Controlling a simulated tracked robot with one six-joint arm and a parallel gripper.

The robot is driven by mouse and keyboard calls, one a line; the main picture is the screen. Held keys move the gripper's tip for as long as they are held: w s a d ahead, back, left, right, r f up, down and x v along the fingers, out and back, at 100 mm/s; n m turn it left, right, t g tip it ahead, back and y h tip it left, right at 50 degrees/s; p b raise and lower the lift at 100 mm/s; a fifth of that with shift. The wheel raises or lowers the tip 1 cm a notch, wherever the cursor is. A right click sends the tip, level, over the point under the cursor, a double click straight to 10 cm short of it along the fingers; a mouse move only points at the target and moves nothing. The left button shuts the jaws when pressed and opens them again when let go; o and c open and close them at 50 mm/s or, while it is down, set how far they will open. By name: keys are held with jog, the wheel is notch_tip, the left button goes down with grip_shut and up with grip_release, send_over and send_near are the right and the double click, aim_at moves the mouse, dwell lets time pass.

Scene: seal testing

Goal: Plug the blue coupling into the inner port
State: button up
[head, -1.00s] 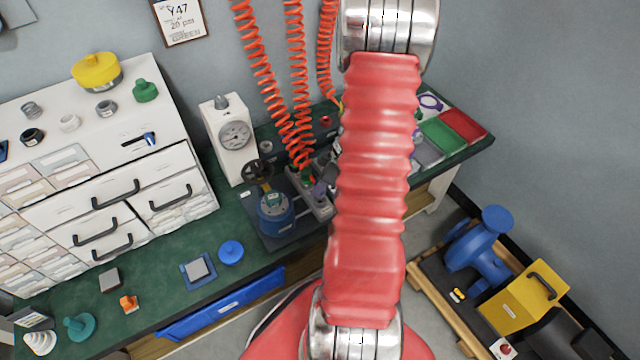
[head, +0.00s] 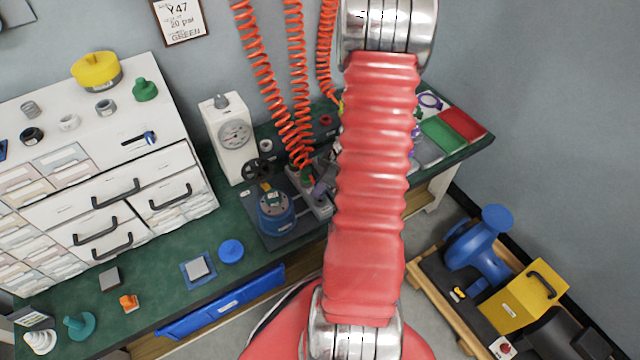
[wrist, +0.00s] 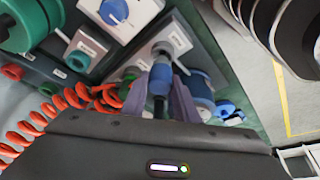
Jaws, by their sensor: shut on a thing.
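My gripper (wrist: 162,98) is shut on the blue coupling (wrist: 160,78) in the wrist view, with a purple finger on each side of it. The coupling points away from me toward a grey port (wrist: 162,50) on a pale block (wrist: 172,33). Its front end is at or very close to that port; I cannot tell whether it has entered it. In the head view my red arm hides most of the gripper and the coupling.
Orange coiled hoses (head: 298,90) hang close to the work, and one (wrist: 75,100) passes left of my gripper. A blue round vessel (head: 275,212) stands on the green bench (head: 235,275). A white gauge box (head: 232,140) stands behind it. The bench front holds small loose parts.

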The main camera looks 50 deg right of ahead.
jog(key=shift+f, duration=1.05)
dwell(0.4)
jog(key=o, duration=1.2)
jog(key=shift+r, duration=0.15)
jog(key=v, duration=1.3)
jog(key=shift+s+r, duration=0.15)
jog(key=shift+s, duration=0.05)
